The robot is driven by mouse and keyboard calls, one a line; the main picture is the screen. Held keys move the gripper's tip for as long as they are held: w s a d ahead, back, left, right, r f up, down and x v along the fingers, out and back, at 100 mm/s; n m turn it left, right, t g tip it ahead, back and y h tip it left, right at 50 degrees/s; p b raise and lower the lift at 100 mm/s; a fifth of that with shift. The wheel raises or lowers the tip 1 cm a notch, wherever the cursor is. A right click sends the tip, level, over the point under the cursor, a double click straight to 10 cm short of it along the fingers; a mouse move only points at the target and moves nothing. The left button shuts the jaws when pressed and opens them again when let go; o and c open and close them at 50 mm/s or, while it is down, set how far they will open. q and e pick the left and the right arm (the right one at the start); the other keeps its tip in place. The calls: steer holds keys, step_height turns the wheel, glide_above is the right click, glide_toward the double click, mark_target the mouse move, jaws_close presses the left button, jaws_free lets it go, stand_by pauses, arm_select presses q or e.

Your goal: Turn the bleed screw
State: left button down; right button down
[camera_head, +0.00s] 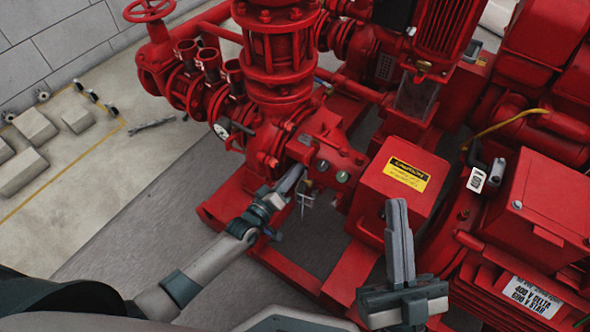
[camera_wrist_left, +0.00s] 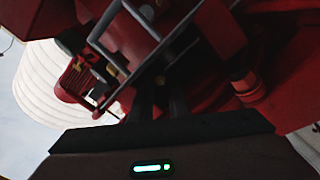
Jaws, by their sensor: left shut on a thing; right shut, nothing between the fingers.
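My left gripper (camera_head: 296,172) reaches in from the left to the red pump casing (camera_head: 335,160). It is shut on a small part there, which I take to be the bleed screw; the fingers hide it. A small brass fitting with a thin grey metal handle or bracket (camera_head: 305,200) hangs just right of the fingers. In the left wrist view the dark fingers (camera_wrist_left: 160,100) are close together, with grey metal bars (camera_wrist_left: 150,62) in front of them; the contact is too dark to make out. My right gripper (camera_head: 398,205) is shut and empty, pointing up in front of the red box.
A red box with a yellow label (camera_head: 400,180) stands right of the casing. A red motor (camera_head: 545,205) fills the right side. A red valve handwheel (camera_head: 149,10) is at the upper left. Red base rails (camera_head: 285,268) run below.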

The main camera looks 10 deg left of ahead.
arm_select(q)
steer(key=shift+n, duration=0.3)
steer(key=c, duration=2)
jaws_free()
arm_select(e)
steer(key=shift+f, duration=0.1)
